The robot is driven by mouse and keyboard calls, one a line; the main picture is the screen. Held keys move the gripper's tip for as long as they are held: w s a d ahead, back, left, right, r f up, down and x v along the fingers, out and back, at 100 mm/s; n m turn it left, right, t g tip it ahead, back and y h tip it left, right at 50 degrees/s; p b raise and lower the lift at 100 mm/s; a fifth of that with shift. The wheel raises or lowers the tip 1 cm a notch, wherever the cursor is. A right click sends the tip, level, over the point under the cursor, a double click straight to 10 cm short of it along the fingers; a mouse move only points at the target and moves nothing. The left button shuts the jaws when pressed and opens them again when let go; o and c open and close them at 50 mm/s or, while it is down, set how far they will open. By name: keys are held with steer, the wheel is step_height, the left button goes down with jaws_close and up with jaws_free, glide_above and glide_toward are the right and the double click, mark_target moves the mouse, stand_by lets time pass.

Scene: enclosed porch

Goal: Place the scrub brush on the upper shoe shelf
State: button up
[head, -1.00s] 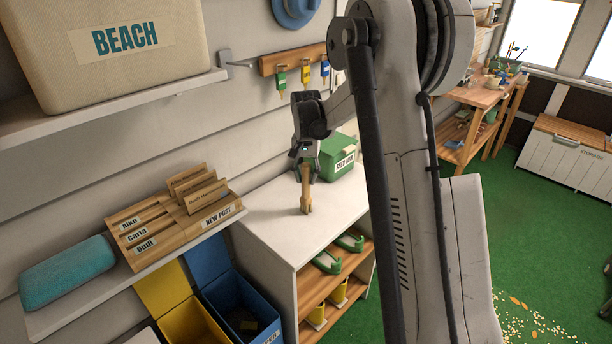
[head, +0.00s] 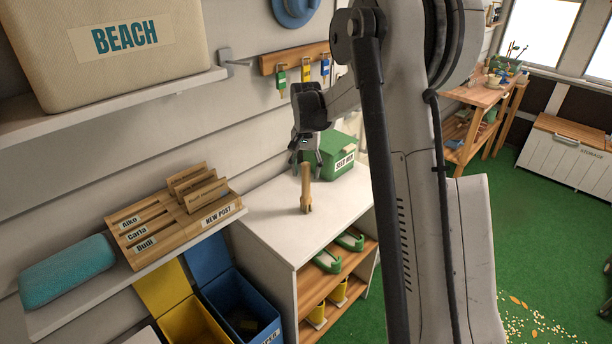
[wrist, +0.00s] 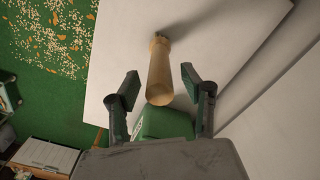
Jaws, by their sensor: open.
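A light wooden tool, apparently the scrub brush (head: 306,190), stands upright on the white top of the shoe cabinet, its wider end down. In the wrist view the brush (wrist: 160,72) lies between the fingers' directions, with clear gaps at both sides. My gripper (head: 305,157) is open and empty, just above and behind the brush's upper end. Its spread fingers show in the wrist view (wrist: 160,82). The upper shoe shelf (head: 309,285), a wooden board under the white top, holds green shoes (head: 328,261).
A green lidded box (head: 338,158) stands behind the brush on the white top (head: 270,222). Yellow boots (head: 318,315) stand on the lower shelf. A blue bin (head: 235,305) and a yellow bin (head: 190,322) stand left of the cabinet. Keys hang on the wall rack (head: 285,62).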

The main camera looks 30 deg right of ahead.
step_height(320, 180, up, 10)
steer(key=shift+s+a+r, duration=0.1)
steer(key=shift+s, duration=0.05)
steer(key=s+a+r+n+t, duration=0.2)
steer(key=s+a+r, duration=0.25)
steer(key=s, duration=0.35)
steer(key=s+a+r+n+t, duration=0.1)
steer(key=s+a+r, duration=0.3)
steer(key=s+a, duration=0.3)
steer(key=s+a+f+n+t, duration=0.2)
steer(key=s+f, duration=0.1)
steer(key=s, duration=0.6)
steer(key=s+a+f+n+t, duration=0.2)
steer(key=s+a+f, duration=0.1)
steer(key=s, duration=0.6)
steer(key=shift+s, duration=0.35)
steer(key=shift+o, duration=0.4)
steer(key=shift+s+f, duration=0.1)
steer(key=shift+s, duration=0.1)
steer(key=shift+w+b, duration=0.1)
steer(key=shift+b, duration=0.25)
